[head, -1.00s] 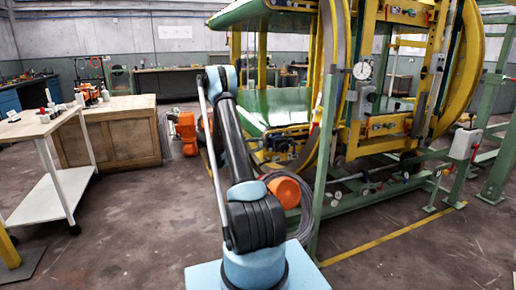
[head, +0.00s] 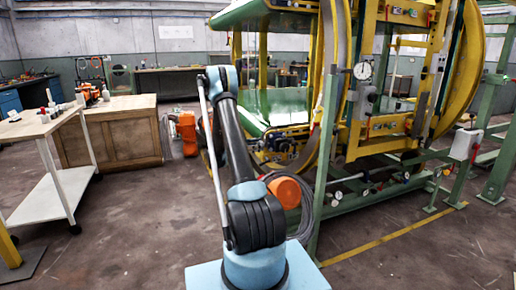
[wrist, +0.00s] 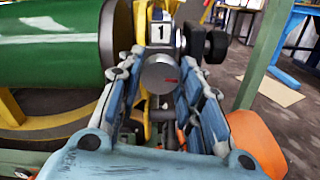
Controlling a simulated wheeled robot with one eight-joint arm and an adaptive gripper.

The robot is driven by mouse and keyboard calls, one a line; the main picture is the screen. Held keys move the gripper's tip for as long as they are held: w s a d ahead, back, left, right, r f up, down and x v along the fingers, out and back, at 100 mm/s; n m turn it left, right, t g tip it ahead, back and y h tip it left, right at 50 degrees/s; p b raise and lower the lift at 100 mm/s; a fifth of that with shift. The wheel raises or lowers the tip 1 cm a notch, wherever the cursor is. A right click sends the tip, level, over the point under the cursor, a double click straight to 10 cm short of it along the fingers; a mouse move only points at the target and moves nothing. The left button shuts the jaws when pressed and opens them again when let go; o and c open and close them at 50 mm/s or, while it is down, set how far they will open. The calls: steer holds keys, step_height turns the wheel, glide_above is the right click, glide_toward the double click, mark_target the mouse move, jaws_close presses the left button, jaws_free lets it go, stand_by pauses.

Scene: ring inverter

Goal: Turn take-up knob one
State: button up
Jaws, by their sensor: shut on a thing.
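Take-up knob one (wrist: 160,74) is a round silver-grey knob with a short red mark right of centre on its face. A white label with a "1" (wrist: 161,34) sits just above it. My gripper (wrist: 159,62) is around the knob in the wrist view, one blue-grey finger on each side, shut on it. The fingers hide the knob's sides. In the head view my own arm hides the knob and the gripper.
In the wrist view, a green roller (wrist: 50,45) is close on the left and a black knob (wrist: 215,46) close on the right. In the head view, a yellow and green machine frame (head: 405,125) stands right, a white cart (head: 45,195) left. Floor between is clear.

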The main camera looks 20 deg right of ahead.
steer(key=shift+w+a+n, duration=0.1)
steer(key=shift+w+n, duration=0.1)
steer(key=shift+n, duration=0.3)
steer(key=o, duration=1.1)
steer(key=shift+s, duration=0.1)
steer(key=a, duration=1.2)
steer(key=shift+s, duration=0.15)
